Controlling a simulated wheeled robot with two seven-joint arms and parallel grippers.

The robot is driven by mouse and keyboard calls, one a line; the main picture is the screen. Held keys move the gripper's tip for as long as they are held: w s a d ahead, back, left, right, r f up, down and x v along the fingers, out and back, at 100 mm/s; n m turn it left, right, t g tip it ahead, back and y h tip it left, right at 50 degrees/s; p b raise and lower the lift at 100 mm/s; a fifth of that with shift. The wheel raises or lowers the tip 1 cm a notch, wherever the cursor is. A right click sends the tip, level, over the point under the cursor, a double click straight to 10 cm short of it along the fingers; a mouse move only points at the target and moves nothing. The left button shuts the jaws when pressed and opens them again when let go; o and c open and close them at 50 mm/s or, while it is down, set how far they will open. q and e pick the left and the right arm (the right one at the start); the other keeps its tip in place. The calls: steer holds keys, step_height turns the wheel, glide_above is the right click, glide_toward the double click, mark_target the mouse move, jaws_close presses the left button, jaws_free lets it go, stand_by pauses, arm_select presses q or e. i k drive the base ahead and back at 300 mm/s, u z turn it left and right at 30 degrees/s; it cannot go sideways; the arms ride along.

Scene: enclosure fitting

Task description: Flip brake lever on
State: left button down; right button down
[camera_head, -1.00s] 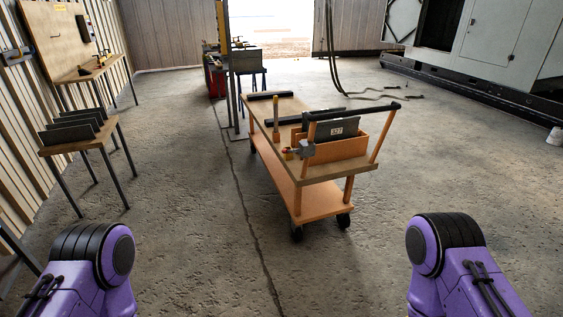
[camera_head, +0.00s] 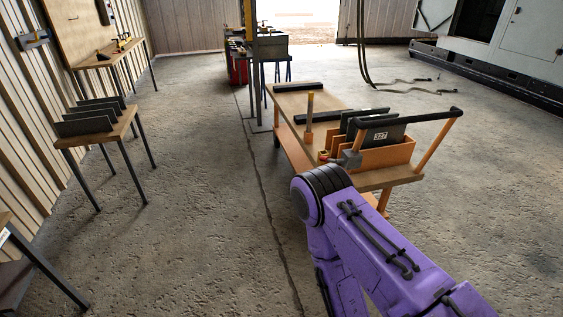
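A wooden cart (camera_head: 290,104) with an orange frame stands right of centre. An upright tan-and-orange lever-like post (camera_head: 309,118) rises from its left side. A small grey fitting with red and yellow parts (camera_head: 325,157) sits at its near left corner. I cannot tell which of these is the brake lever, or its state. My purple right arm reaches in from the bottom right, and its black-ringed joint covers the near left part of the cart.
The cart carries an orange box (camera_head: 388,156) with dark panels and has a black push handle (camera_head: 405,117). A small table with dark plates (camera_head: 125,125) stands at left. A workbench (camera_head: 108,57) is behind it. Concrete floor (camera_head: 190,200) between table and cart is clear.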

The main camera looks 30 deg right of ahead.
mark_target(323, 158)
steer(key=z, duration=0.3)
steer(key=i, duration=1)
steer(key=z, duration=0.85)
